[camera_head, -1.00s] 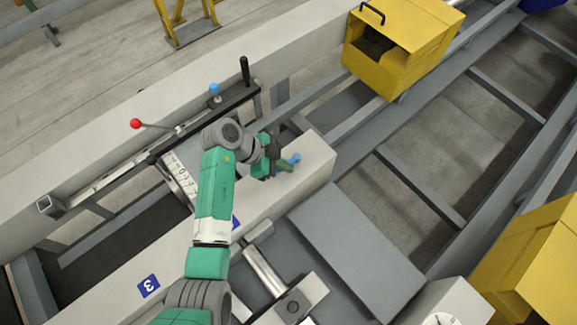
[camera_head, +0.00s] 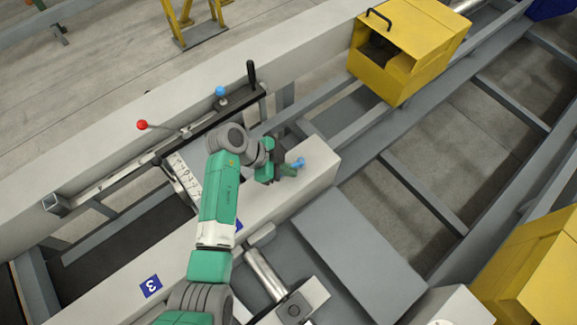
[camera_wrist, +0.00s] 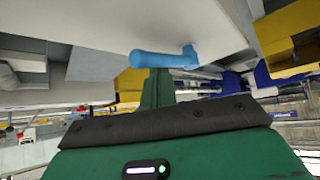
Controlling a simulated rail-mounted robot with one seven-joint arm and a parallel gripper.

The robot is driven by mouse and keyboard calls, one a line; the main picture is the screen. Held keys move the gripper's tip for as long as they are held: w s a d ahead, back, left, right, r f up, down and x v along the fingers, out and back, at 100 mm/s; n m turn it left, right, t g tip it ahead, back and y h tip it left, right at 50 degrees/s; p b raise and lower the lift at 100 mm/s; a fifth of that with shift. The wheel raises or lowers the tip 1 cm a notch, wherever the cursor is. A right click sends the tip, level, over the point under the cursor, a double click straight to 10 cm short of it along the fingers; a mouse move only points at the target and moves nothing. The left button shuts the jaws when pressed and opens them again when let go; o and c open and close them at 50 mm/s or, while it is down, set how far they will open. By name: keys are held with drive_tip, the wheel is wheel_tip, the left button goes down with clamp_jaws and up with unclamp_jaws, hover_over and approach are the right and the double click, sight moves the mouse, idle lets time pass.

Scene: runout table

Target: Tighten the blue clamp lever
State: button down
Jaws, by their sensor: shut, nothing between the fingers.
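The blue clamp lever (camera_head: 298,163) is on the end of the light grey beam, just right of my gripper. In the wrist view it is a blue bar (camera_wrist: 160,60) lying roughly level, its right end turned up toward a pale grey surface. My gripper (camera_head: 288,171) is shut and empty, its green fingers beside the lever. In the wrist view the finger tips (camera_wrist: 157,76) end at the lever's free-end half; I cannot tell whether they touch it. In the head view the gripper hides part of the lever.
A dark rail with a blue knob (camera_head: 220,91), a red ball knob (camera_head: 142,125) and a black upright handle (camera_head: 251,73) runs behind my arm. A yellow box (camera_head: 404,77) stands at the upper right. A grey plate (camera_head: 360,255) lies in front of the beam.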

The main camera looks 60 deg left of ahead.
drive_tip(key=d+r+p, duration=0.1)
drive_tip(key=d, duration=0.2)
drive_tip(key=shift+w+r+p, duration=0.2)
drive_tip(key=shift+r+p, duration=0.2)
drive_tip(key=s+a+r, duration=0.1)
drive_tip(key=a+r, duration=0.5)
drive_tip(key=shift+r, duration=0.1)
